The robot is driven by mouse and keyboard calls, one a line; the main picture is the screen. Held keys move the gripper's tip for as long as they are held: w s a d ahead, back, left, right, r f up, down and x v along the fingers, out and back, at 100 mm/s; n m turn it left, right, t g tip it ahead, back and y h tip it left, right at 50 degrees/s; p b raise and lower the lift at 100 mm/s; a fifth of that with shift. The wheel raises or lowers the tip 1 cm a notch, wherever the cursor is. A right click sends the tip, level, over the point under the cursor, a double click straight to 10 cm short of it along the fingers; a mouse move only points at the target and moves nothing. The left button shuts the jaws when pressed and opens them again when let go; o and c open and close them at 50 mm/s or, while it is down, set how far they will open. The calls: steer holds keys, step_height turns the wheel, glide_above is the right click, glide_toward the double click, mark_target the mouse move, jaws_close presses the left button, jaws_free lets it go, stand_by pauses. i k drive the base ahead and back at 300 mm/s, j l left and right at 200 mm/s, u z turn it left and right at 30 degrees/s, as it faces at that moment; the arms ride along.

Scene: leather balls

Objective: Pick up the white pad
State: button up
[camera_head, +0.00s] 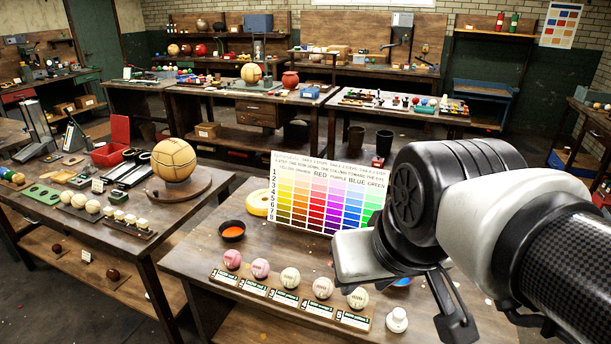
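A small white round piece (397,320), which may be the white pad, sits on the near wooden table (200,262). It lies just right of a row of pale balls. I cannot make out its details. My gripper (452,312) is at the right, above the table, with its dark finger parts pointing down. It is right of the white piece and appears apart from it. My arm hides part of the gripper, so its opening is unclear.
Several pink and cream balls (290,278) stand on a labelled rack. Behind are a colour chart (325,190), an orange-filled bowl (232,231) and a yellow ring (258,203). A blue item (402,282) is partly hidden by my gripper. A crowded table stands left.

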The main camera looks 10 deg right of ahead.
mark_target(396, 321)
steer(key=z, duration=0.8)
steer(key=u, duration=1.3)
steer(key=l+z, duration=0.2)
steer(key=z, duration=0.3)
steer(key=l+z, duration=0.25)
steer(key=z, duration=0.25)
steer(key=i+j+z, duration=0.1)
steer(key=j+z, duration=1)
steer(key=j, duration=0.25)
